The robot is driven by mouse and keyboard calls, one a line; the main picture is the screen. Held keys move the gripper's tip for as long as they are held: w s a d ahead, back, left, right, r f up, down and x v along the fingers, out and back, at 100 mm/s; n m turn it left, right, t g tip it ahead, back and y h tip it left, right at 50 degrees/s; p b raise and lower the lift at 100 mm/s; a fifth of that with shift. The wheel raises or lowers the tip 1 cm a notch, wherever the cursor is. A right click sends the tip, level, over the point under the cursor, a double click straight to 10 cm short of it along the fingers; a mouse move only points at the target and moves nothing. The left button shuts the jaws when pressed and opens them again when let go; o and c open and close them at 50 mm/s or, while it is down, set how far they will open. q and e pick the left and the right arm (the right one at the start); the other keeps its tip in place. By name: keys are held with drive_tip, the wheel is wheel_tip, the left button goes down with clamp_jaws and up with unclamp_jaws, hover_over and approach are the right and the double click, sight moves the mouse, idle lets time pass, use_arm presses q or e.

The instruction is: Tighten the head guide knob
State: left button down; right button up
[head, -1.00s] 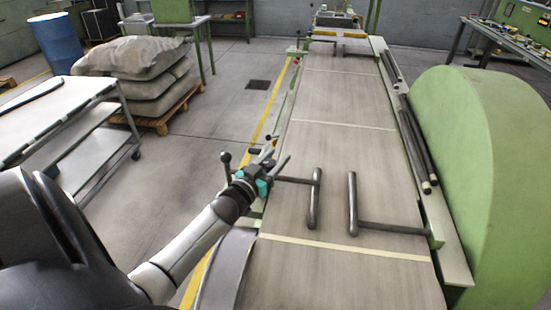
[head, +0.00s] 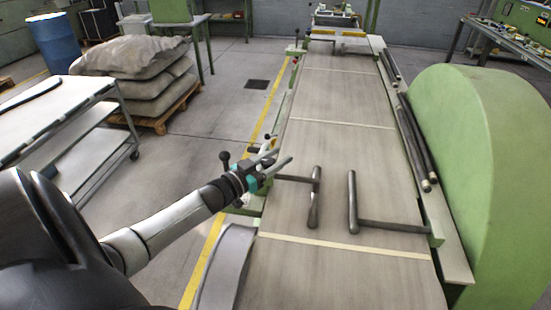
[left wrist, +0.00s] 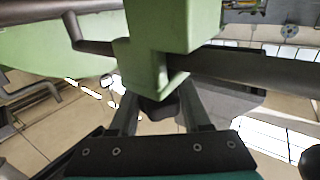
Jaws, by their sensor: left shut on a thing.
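My left gripper (head: 279,153) is at the left edge of the conveyor, beside the left guide rod, in the head view. In the left wrist view its two fingers (left wrist: 158,112) are on either side of a small dark knob (left wrist: 160,108), shut on it. The knob sits below a green block (left wrist: 165,50) with a dark rod (left wrist: 240,66) passing through it. The knob is hidden behind my gripper in the head view. A dark guide bar (head: 315,197) lies over the conveyor on that side. My right gripper is not in view.
An opposite guide bar (head: 352,203) reaches in from the conveyor's right side. A black ball-ended lever (head: 224,156) stands close by my left wrist. A large green housing (head: 470,170) stands at right, a white cart (head: 65,115) at left. Floor between cart and conveyor is clear.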

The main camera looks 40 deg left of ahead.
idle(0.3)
use_arm(q)
drive_tip(key=shift+c, duration=1.8)
unclamp_jaws()
drive_tip(key=s+a+p, duration=0.1)
drive_tip(key=s+a, duration=0.1)
drive_tip(key=s, duration=1.3)
drive_tip(key=shift+s, duration=0.1)
